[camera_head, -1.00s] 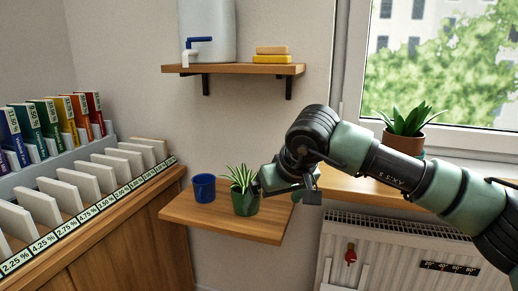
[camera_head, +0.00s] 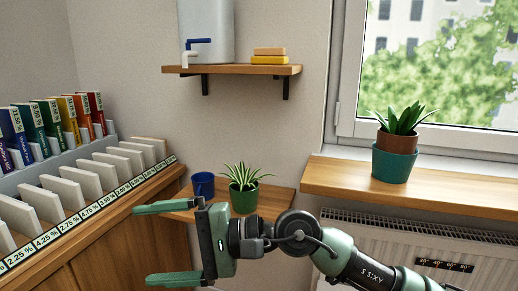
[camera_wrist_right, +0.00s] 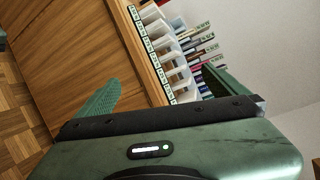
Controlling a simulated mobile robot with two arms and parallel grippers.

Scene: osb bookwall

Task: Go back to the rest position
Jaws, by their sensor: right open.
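My right gripper (camera_head: 170,244) is open and empty in the head view. Its two green fingers point left, in front of the small wooden shelf and the cabinet. In the right wrist view the fingers of my right gripper (camera_wrist_right: 165,90) stand wide apart with nothing between them. My right arm comes in from the lower right. My left gripper is not in view.
A green pot with a spiky plant (camera_head: 243,190) and a blue cup (camera_head: 203,184) stand on the small shelf (camera_head: 272,203) behind my gripper. A wooden cabinet (camera_head: 110,235) with labelled cards is at left. A teal-potted plant (camera_head: 393,165) stands on the windowsill (camera_head: 440,192).

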